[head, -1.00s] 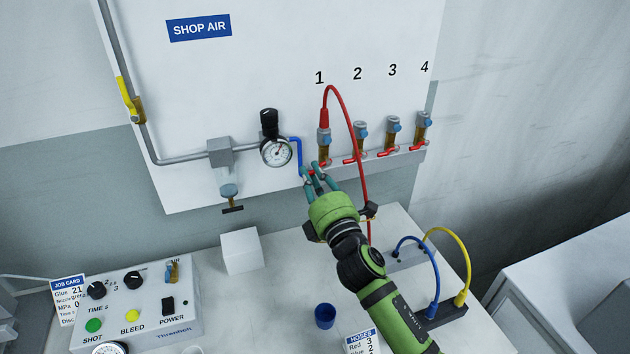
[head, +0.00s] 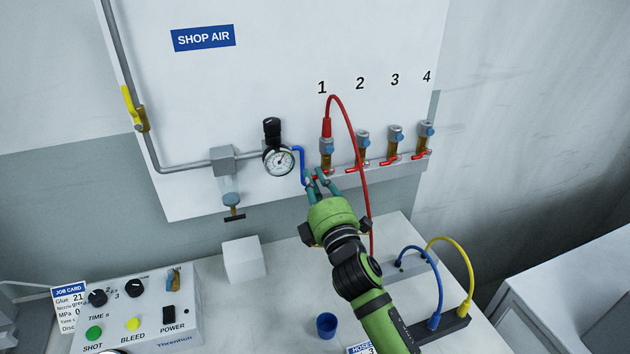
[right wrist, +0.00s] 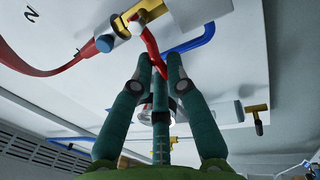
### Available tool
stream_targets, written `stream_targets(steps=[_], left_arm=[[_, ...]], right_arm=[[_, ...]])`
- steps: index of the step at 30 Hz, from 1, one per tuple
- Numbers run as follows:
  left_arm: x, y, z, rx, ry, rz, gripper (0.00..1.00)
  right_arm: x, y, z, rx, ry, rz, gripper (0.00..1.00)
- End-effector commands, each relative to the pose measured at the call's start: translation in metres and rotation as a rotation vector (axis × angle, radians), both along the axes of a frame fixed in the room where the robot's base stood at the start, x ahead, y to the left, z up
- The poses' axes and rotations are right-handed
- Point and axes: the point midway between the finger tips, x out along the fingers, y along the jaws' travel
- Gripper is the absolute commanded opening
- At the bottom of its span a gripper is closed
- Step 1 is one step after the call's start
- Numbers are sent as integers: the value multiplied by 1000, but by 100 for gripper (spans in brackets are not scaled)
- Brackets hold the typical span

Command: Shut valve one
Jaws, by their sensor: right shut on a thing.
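Valve one (head: 326,158) is on the wall panel under the number 1, the leftmost of the numbered brass valves. A red hose rises from its top. My right gripper (head: 318,178) is just below this valve, its teal fingers shut on the red lever (right wrist: 150,48). In the right wrist view the lever runs from the brass body (right wrist: 140,14) down between the fingertips. In the head view the fingers hide most of the lever, so its exact angle is hard to tell there. My left gripper is not in view.
The red hose (head: 362,165) loops down close to the right of my gripper. A pressure gauge (head: 279,161) and blue tube (head: 301,160) are to the left. Valves two (head: 362,147), three and four stand to the right. A white block (head: 244,260) and blue cup (head: 326,325) are on the bench.

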Motion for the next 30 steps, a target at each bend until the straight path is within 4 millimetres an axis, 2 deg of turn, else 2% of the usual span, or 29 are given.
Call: stream_targets(steps=[1, 2, 3, 13, 17, 30], left_arm=[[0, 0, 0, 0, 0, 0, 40], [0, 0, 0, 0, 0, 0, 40], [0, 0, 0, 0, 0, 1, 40], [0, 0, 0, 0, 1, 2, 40], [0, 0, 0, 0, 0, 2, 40], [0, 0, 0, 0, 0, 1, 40]], right_arm=[[0, 0, -2, 2, 5, 0, 0], [0, 0, -2, 2, 5, 0, 24], [0, 0, -2, 1, 5, 0, 27], [-1, -1, -1, 0, 1, 0, 27], [-11, -5, -4, -1, 1, 0, 27], [-90, -37, -21, -1, 4, 0, 27]])
